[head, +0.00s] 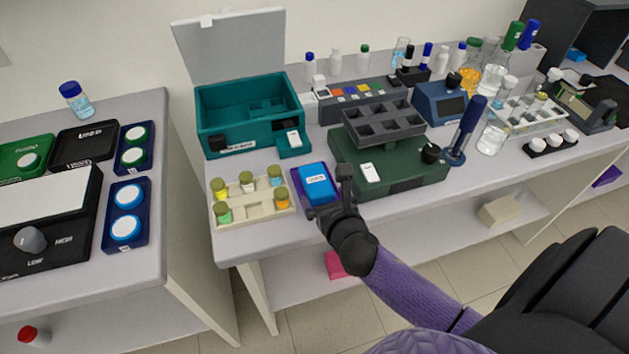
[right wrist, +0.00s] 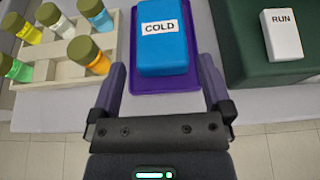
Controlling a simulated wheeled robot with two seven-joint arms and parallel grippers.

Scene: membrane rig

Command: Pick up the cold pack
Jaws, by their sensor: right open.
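The cold pack (head: 317,183) is a blue block with a white label. It lies on a purple tray (head: 299,201) near the bench's front edge. In the right wrist view the cold pack (right wrist: 162,52) reads "COLD" and lies on the purple tray (right wrist: 166,87), just ahead of the fingers. My right gripper (head: 328,196) is at the near right side of the pack in the head view. In the right wrist view my right gripper (right wrist: 165,85) is open, its fingers apart and empty, pointing toward the pack. My left gripper is not in view.
A cream rack (head: 252,210) of capped vials stands left of the tray. A dark green device (head: 395,180) with a white RUN switch (right wrist: 283,35) stands close on the right. An open teal box (head: 250,120) is behind. Another bench (head: 150,190) stands left across a gap.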

